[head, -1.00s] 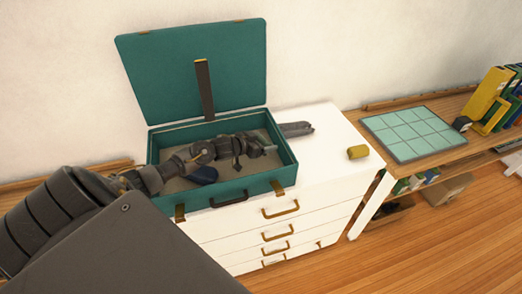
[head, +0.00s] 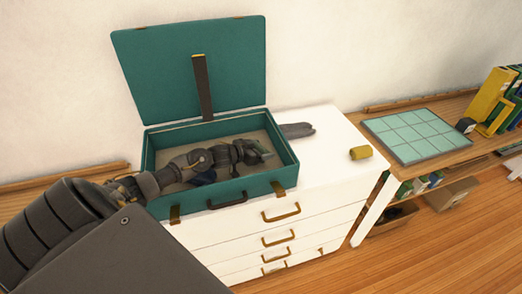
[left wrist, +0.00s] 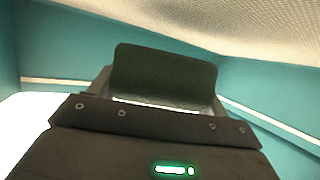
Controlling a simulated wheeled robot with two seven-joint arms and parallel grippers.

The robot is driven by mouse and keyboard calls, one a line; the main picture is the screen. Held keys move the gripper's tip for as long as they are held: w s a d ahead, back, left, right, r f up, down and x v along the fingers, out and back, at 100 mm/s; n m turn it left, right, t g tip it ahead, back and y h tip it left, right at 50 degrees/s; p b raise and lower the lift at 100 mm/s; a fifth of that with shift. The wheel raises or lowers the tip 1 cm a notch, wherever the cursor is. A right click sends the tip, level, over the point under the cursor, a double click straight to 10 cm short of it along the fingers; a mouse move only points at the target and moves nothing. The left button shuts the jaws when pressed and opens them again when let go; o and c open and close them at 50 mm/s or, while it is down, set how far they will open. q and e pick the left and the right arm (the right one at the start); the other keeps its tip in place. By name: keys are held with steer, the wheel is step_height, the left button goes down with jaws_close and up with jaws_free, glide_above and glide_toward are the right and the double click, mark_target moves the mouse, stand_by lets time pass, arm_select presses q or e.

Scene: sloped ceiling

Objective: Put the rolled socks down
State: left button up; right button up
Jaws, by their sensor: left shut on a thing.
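The rolled socks appear as a dark green roll (left wrist: 165,72) between my left gripper's fingers in the left wrist view. In the head view my left gripper (head: 257,151) is inside the open teal suitcase (head: 233,190), near its right end, shut on the roll. The roll is mostly hidden there by the gripper. The teal case walls surround it in the wrist view. Whether the roll touches the case floor cannot be told. My right gripper is not in view.
A dark blue item (head: 204,177) lies in the case under my arm. The case stands on a white drawer unit (head: 335,165) with a yellow roll (head: 361,153) and a grey object (head: 297,130) on top. A tiled board (head: 415,137) and binders (head: 490,100) are on a wooden bench to the right.

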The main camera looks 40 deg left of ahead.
arm_select(q)
steer(key=shift+f, duration=0.5)
steer(key=o, duration=1)
steer(key=shift+r, duration=0.1)
steer(key=shift+r, duration=0.3)
steer(key=shift+s+r, duration=0.1)
steer(key=shift+r, duration=0.25)
steer(key=shift+b+v, duration=0.85)
steer(key=shift+v, duration=5)
steer(key=shift+a, duration=0.1)
